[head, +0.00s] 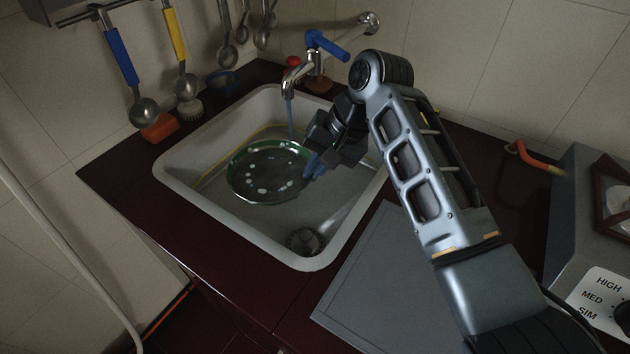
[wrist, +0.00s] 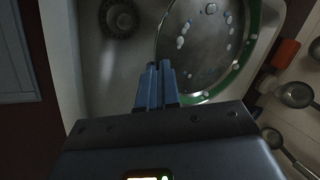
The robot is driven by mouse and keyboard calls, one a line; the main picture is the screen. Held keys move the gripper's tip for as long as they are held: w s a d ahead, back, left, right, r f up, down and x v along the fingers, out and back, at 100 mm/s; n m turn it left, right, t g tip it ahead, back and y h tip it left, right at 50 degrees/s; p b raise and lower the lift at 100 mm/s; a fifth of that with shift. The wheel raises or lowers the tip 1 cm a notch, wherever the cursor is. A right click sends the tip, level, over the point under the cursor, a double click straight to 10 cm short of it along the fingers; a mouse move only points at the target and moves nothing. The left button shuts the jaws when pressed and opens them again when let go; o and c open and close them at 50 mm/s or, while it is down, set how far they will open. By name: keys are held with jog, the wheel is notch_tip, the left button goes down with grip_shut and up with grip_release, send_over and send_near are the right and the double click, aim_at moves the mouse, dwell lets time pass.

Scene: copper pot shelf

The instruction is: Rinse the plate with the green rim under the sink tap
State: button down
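The plate with the green rim (head: 262,190) is inside the sink basin, slightly tilted, with several pale spots like droplets or suds on its face. It also shows in the wrist view (wrist: 205,50). My gripper (head: 314,166) is at its right edge, the blue fingers (wrist: 157,85) close together on the rim. The plate appears held above the basin floor. The sink tap (head: 291,82) has a blue lever, and a bluish stream of water (head: 290,118) falls from its spout near the plate's back edge. Where the stream lands is partly hidden by my gripper.
The pale sink (head: 205,210) has its drain (head: 305,241) at the front. Utensils hang above. A flat grey board (head: 375,285) is right of the sink, and a stove unit (head: 585,225) stands far right.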

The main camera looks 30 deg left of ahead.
jog(key=w+b, duration=0.1)
jog(key=w+a+b, duration=0.1)
jog(key=w+a, duration=0.1)
jog(key=shift+w+f+b, duration=0.35)
jog(key=shift+f+b, duration=0.05)
jog(key=shift+d, duration=0.15)
dwell(0.5)
jog(key=shift+w+d+p, duration=0.25)
jog(key=shift+d+p, duration=0.15)
jog(key=shift+p, duration=0.05)
jog(key=shift+a, duration=0.15)
jog(key=shift+s+a, duration=0.25)
jog(key=shift+a, duration=0.1)
